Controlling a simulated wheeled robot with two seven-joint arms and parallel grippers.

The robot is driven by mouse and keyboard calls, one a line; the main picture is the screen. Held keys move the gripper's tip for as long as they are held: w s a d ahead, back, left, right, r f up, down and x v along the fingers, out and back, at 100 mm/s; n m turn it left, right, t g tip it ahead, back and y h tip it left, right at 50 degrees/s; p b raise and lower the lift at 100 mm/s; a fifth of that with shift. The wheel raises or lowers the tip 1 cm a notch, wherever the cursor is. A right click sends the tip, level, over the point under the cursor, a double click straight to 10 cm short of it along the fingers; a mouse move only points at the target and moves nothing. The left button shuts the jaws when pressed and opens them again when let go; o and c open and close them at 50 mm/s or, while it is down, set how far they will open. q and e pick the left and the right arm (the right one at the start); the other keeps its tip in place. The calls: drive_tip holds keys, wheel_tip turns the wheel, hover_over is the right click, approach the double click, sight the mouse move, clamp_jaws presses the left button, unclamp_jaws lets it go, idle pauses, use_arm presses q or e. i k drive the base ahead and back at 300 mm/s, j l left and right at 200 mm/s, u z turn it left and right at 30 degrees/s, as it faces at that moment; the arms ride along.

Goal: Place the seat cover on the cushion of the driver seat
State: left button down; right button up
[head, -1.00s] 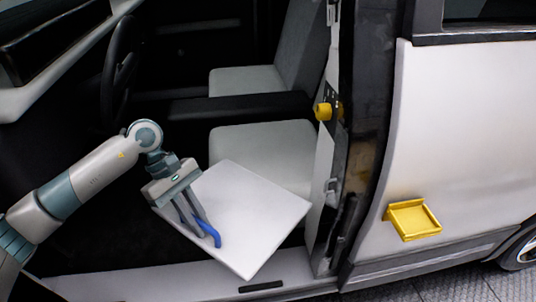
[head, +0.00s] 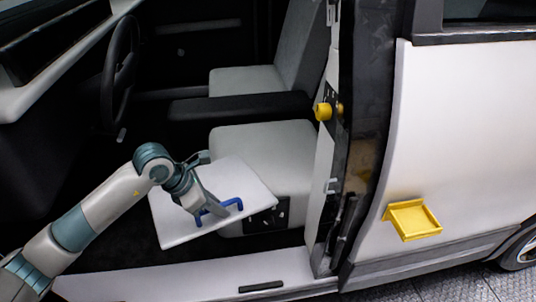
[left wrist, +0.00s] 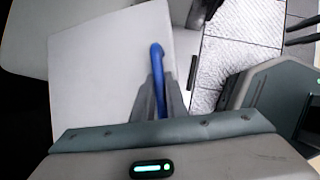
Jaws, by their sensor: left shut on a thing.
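The seat cover (head: 238,180) is a flat white panel with a blue handle (head: 232,203). My left gripper (head: 207,212) is shut on the handle, and the cover is held tilted in the door opening. The left wrist view shows the handle (left wrist: 157,62) between the fingers (left wrist: 160,95) and the cover (left wrist: 95,75) beyond. The driver seat cushion (head: 285,155) is light grey. The cover lies in front of and left of it in the head view and hides part of its near left side. I cannot tell whether they touch. My right gripper is not in view.
The steering wheel (head: 118,70) is at the upper left. A dark console (head: 240,105) lies behind the cushion. The door pillar (head: 325,190) bounds the opening on the right, with a yellow knob (head: 323,111) on it. The sill (head: 200,278) runs below. A yellow tray (head: 412,219) is on the outer panel.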

sight(269, 157)
drive_tip(key=i+l, duration=0.85)
drive_tip(key=z, duration=0.5)
